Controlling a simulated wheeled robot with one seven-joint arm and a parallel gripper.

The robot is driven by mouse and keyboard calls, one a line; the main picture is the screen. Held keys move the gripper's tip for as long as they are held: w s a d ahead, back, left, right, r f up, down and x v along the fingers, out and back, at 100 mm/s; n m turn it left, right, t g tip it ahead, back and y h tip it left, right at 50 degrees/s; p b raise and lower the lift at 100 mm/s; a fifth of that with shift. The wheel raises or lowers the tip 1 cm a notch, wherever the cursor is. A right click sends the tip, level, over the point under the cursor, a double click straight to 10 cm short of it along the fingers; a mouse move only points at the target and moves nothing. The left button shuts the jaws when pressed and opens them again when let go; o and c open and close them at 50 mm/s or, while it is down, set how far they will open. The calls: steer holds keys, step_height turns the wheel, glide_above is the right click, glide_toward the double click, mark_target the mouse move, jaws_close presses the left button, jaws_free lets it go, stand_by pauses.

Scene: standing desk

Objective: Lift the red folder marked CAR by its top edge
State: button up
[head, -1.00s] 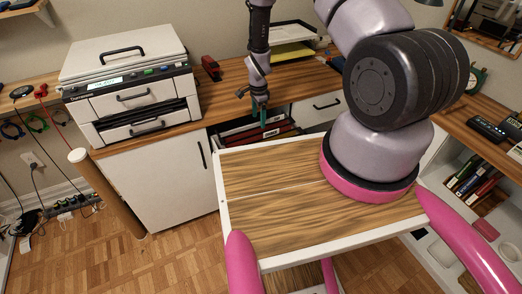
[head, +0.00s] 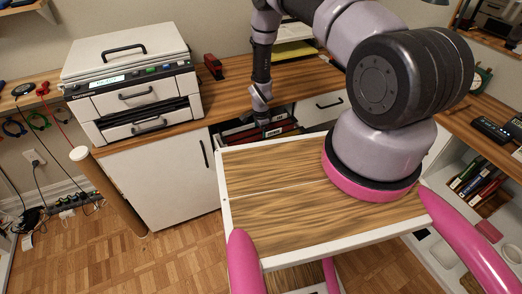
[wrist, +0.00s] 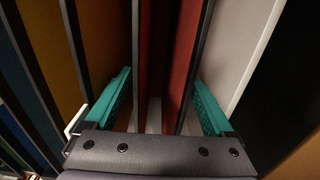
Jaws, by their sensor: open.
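My gripper (wrist: 161,92) is open in the wrist view, with one teal finger on each side of red folder panels (wrist: 185,60). The fingers reach down among the files, and the red lies between them, not visibly clamped. Dark edges run along the red panels; I cannot tell whether they are one folder or two. No CAR marking is legible. In the head view, my arm reaches down into the open file drawer (head: 240,143), where red folders (head: 240,131) show. The fingertips are hidden there.
Orange-brown folders (wrist: 48,45) stand left of the red, and a pale panel (wrist: 228,45) stands to its right. The drawer sits under the wooden desk, beside a white cabinet (head: 160,185). A printer (head: 130,85) and a red stapler (head: 213,66) are on the desk.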

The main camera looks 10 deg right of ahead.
steer(key=shift+f, duration=0.15)
jaws_close()
step_height(320, 180, up, 28)
stand_by(1.0)
steer(key=shift+r, duration=2.6)
